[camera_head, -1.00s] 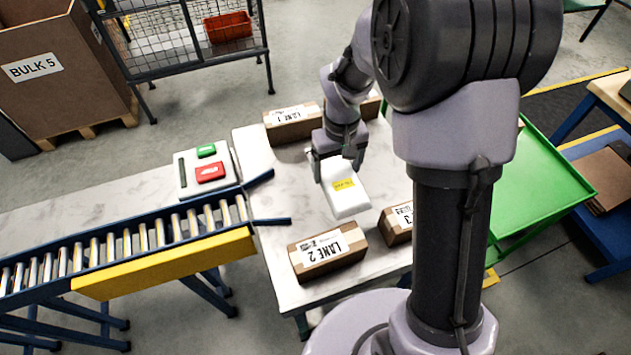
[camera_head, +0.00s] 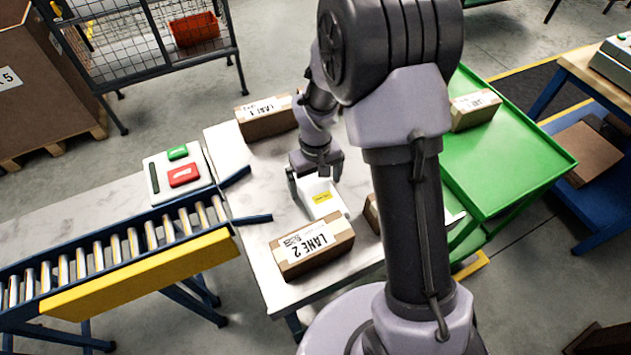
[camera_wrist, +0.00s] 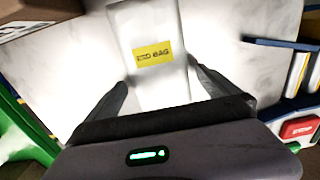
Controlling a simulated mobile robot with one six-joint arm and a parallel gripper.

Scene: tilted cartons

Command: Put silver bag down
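The silver bag (camera_head: 322,198), pale and nearly white with a yellow label, is at the middle of the pale table (camera_head: 262,205). In the wrist view the bag (camera_wrist: 152,28) lies between my fingers. My gripper (camera_head: 316,178) points down over it, one finger along each side. In the wrist view my gripper's fingertips (camera_wrist: 159,72) meet or nearly meet the bag's side edges, so it looks shut on the bag. The near end of the bag is by the LANE 2 carton (camera_head: 312,250). Whether its underside touches the table cannot be told.
The LANE 1 carton (camera_head: 266,122) stands at the table's back. Another carton (camera_head: 371,212) is partly hidden behind my arm. A roller conveyor (camera_head: 120,249) and a button panel (camera_head: 155,172) are at left. A green cart (camera_head: 520,165) with a carton (camera_head: 475,112) is at right.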

